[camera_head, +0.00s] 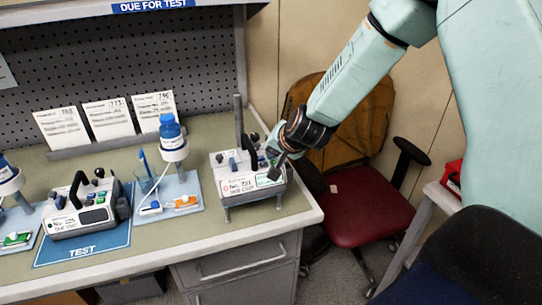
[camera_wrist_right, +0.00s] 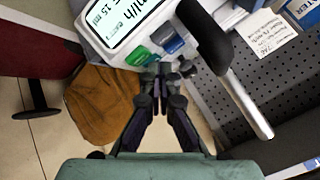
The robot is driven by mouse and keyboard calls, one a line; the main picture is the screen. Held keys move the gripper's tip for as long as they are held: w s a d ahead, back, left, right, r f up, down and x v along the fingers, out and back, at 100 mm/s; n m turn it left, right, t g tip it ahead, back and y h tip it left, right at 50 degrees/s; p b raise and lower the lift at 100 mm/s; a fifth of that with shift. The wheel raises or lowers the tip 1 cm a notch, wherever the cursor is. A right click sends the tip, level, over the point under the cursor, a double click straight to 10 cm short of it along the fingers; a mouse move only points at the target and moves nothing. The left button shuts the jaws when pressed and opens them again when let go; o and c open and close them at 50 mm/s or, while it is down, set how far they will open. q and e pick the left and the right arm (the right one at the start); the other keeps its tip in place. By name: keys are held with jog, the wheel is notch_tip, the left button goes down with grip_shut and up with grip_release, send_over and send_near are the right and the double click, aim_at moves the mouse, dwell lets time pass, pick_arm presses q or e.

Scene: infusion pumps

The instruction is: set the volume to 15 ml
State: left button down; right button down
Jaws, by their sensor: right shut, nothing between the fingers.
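A white infusion pump (camera_head: 230,187) with a dark handle stands on a small stand at the right end of the bench. My right gripper (camera_head: 275,163) is shut and empty at the pump's upper right side. In the right wrist view, the shut fingertips (camera_wrist_right: 163,70) are close to a green button (camera_wrist_right: 138,56) and a blue button (camera_wrist_right: 170,41) on the pump; I cannot tell whether they touch. The pump's screen (camera_wrist_right: 120,20) is partly cut off at the top; its rotated text shows "ml/h" and seems to read "15 ml". My left gripper is not in view.
Another pump (camera_head: 84,211) sits on a blue TEST mat (camera_head: 85,247) at left. A tray (camera_head: 185,192) with a blue-capped bottle (camera_head: 170,128) stands between the pumps. Cards (camera_head: 108,118) lean behind.

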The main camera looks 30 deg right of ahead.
aim_at(273, 158)
jog(key=shift+r, duration=0.1)
jog(key=shift+r+p, duration=0.8)
jog(key=shift+w+r+p, duration=0.15)
jog(key=shift+r+p, duration=0.65)
jog(key=shift+p, duration=0.05)
notch_tip(273, 158, up, 3)
jog(key=p, duration=0.3)
jog(key=shift+r, duration=0.2)
